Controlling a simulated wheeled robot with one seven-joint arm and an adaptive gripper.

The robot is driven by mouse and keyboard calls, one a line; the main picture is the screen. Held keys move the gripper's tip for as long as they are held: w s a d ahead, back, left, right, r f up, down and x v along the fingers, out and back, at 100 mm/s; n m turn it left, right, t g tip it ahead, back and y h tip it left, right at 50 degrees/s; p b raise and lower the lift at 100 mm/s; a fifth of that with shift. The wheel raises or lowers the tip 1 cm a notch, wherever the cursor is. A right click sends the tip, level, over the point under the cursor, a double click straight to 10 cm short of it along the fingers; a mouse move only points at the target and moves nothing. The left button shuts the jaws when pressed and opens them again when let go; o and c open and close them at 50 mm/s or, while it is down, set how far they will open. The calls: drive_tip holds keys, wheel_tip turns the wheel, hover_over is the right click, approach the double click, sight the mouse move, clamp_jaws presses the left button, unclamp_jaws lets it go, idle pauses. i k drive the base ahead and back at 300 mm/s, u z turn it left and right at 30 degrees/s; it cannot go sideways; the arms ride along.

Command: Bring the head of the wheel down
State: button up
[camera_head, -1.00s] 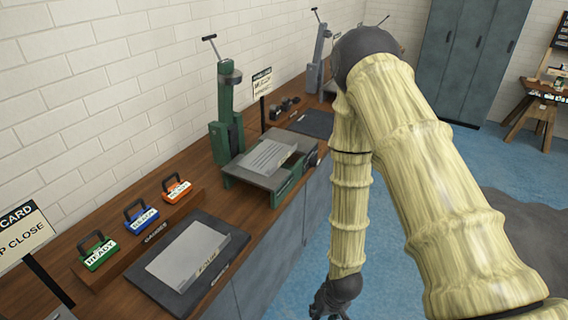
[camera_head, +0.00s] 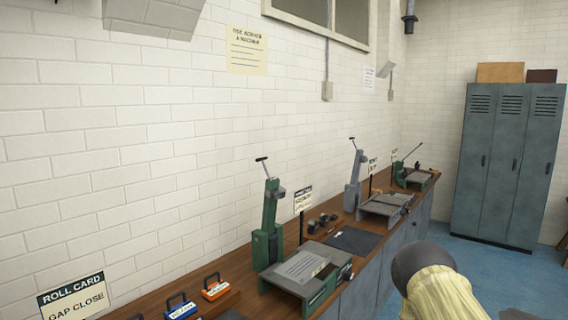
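A green bench machine (camera_head: 268,248) stands on the wooden bench in the middle of the picture. Its tall upright head (camera_head: 271,205) rises from the back and has a T-shaped handle on top; a grey plate (camera_head: 303,266) lies on its bed. Behind it stands a grey machine (camera_head: 353,192), also with an upright head and handle. A smaller machine (camera_head: 415,178) with a slanting lever is at the far end. I cannot tell which one is the wheel. My gripper is out of the picture; only a dark joint and pale link of my arm show at the bottom right.
The wooden bench (camera_head: 252,292) runs along the white brick wall. A dark mat (camera_head: 353,240) lies between the near machines. Orange (camera_head: 215,289) and blue (camera_head: 180,308) handled blocks and a roll card sign (camera_head: 74,301) are at the front left. Lockers (camera_head: 507,165) stand at the back right over open floor.

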sight(273, 191)
drive_tip(key=z, duration=1.9)
drive_tip(key=i, duration=1.4)
drive_tip(key=u, duration=2.05)
